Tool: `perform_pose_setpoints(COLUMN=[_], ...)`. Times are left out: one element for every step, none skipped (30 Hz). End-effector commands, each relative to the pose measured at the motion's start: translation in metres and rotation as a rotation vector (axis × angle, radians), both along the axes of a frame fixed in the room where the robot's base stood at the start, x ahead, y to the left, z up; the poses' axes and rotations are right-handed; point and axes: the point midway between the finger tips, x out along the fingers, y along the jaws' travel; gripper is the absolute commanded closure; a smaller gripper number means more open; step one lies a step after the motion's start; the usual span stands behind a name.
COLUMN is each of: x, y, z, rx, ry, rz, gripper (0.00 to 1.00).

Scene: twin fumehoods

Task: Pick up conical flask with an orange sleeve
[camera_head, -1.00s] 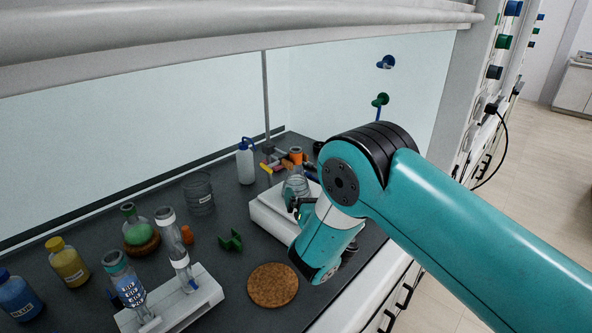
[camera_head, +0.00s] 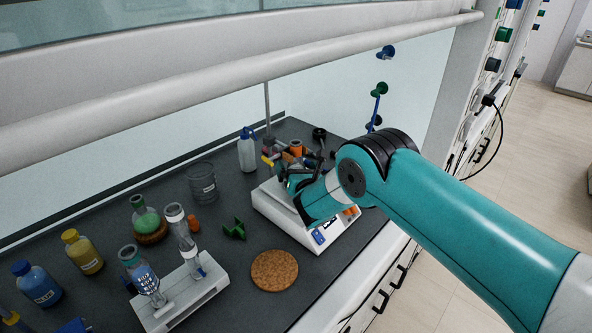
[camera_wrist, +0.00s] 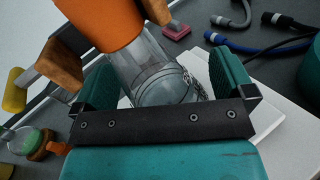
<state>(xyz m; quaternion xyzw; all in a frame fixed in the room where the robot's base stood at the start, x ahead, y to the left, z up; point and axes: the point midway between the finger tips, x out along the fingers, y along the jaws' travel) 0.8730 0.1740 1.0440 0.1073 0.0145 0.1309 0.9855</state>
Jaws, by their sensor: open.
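The conical flask (camera_wrist: 162,72) is clear glass with an orange sleeve (camera_wrist: 103,18) around its neck. In the head view the sleeve (camera_head: 296,147) shows above the white balance-like device (camera_head: 268,209), while my gripper hides most of the glass. My gripper (camera_head: 289,174) is at the flask. The flask reaches in between the fingers. I cannot tell whether either finger touches it.
A wash bottle (camera_head: 247,152) and beaker (camera_head: 201,183) stand behind to the left. A cork mat (camera_head: 274,270), green clip (camera_head: 234,228) and white rack (camera_head: 190,291) with tubes lie in front. Colored bottles stand at far left. The hood's sash bar (camera_head: 240,78) crosses above.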

Motion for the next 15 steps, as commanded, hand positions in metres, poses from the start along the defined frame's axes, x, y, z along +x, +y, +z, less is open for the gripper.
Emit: perform_pose_setpoints(x=[0.0, 0.0, -0.0001, -0.0001, -0.0001, -0.0001, -0.0002, -0.0002, -0.0002, -0.0002, -0.0002, -0.0002, 0.0001, 0.0001, 0.0001], y=[-0.0001, -0.0001, -0.0001, -0.0001, -0.0001, -0.0002, -0.0002, -0.0001, -0.0001, -0.0001, -0.0001, -0.0001, 0.0001, 0.0001, 0.0001], z=[-0.0005, -0.0006, -0.0006, -0.0005, -0.0004, -0.0003, -0.0003, -0.0003, -0.0002, -0.0002, -0.0002, -0.0002, 0.0007, 0.0007, 0.0007], rx=[0.0, 0.0, 0.0, 0.0, 0.0, 0.0, 0.0, 0.0, 0.0, 0.0, 0.0, 0.0, 0.001, 0.002, 0.002], ry=[0.0, 0.0, 0.0, 0.0, 0.0, 0.0, 0.0, 0.0, 0.0, 0.0, 0.0, 0.0, -0.002, -0.002, -0.002], rz=[0.0, 0.0, 0.0, 0.0, 0.0, 0.0, 0.0, 0.0, 0.0, 0.0, 0.0, 0.0, 0.001, 0.001, 0.001], gripper=[0.0, 0.0, 0.0, 0.0, 0.02, 0.11, 0.18, 0.25, 0.34, 0.41, 0.48, 0.55, 0.55, 0.55, 0.55])
